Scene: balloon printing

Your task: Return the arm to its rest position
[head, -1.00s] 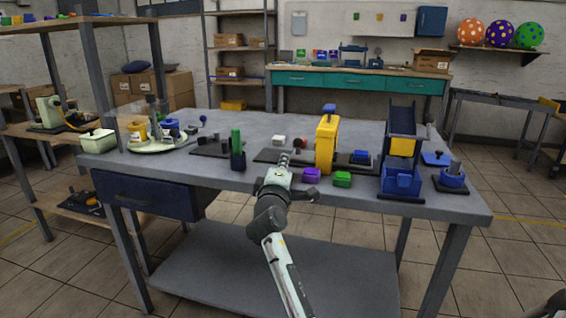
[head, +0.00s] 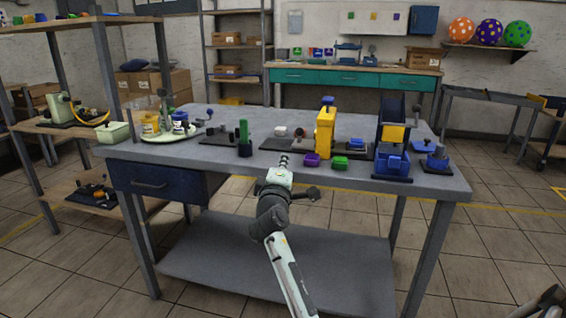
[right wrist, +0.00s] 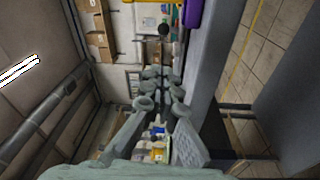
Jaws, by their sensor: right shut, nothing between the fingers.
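My right gripper (head: 284,160) is at the front edge of the grey workbench (head: 400,185), in the middle of the head view. Its arm reaches up from the bottom of the picture. The fingers are closed together with nothing between them. In the right wrist view the closed fingers (right wrist: 163,92) point up the picture, alongside the bench. A purple bin (head: 311,160) is just right of the fingertips in the head view. It also shows at the top of the right wrist view (right wrist: 193,12).
A green bin (head: 340,163), a yellow press (head: 325,130) and a blue and yellow machine (head: 392,155) stand along the bench's right side. A green bottle (head: 244,132) and a round tray (head: 168,136) are to the left. Open tiled floor lies in front of the bench.

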